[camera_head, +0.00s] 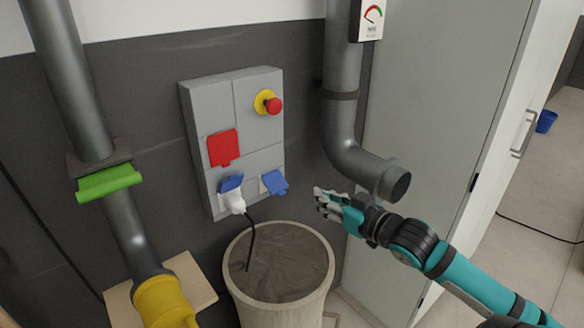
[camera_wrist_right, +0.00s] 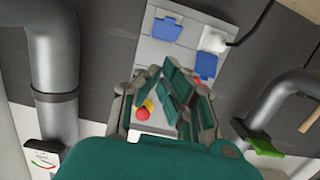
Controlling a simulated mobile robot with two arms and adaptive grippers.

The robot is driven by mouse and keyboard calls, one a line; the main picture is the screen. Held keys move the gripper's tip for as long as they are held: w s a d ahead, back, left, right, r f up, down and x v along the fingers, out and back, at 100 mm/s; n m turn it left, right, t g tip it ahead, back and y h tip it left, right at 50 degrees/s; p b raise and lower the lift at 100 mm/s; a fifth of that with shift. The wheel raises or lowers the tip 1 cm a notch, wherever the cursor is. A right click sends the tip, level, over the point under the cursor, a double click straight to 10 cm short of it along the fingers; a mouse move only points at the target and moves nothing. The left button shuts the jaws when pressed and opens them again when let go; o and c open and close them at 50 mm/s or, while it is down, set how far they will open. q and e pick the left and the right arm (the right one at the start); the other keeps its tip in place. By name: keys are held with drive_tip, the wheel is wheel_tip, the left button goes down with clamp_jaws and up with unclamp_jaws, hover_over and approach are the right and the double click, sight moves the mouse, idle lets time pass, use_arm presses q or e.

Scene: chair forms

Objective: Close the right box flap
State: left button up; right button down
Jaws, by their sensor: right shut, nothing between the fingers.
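The grey wall box (camera_head: 247,112) has two blue flaps low on its front. The right flap (camera_head: 275,182) sticks out at a tilt, with a pale socket edge beside it, so it looks open; it also shows in the right wrist view (camera_wrist_right: 166,27). The left flap (camera_head: 230,183) is raised above a white plug (camera_head: 233,201). My right gripper (camera_head: 325,203) is shut and empty, to the right of the right flap and apart from it. Its fingers (camera_wrist_right: 180,100) cover part of the box in the wrist view. My left gripper is out of view.
A grey pipe (camera_head: 343,120) bends outward close above my right gripper. A bin (camera_head: 283,305) stands below the box, with the plug's black cord hanging over it. A red flap (camera_head: 223,148) and red button (camera_head: 273,105) are higher on the box. A cabinet (camera_head: 440,110) stands right.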

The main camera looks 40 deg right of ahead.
drive_tip(key=p, duration=0.2)
approach(279, 184)
wheel_tip(279, 184, up, 3)
drive_tip(key=w, duration=0.3)
drive_tip(key=f, duration=0.1)
drive_tip(key=w+f, duration=0.2)
drive_tip(key=shift+a+f, duration=0.25)
drive_tip(key=shift+f, duration=0.05)
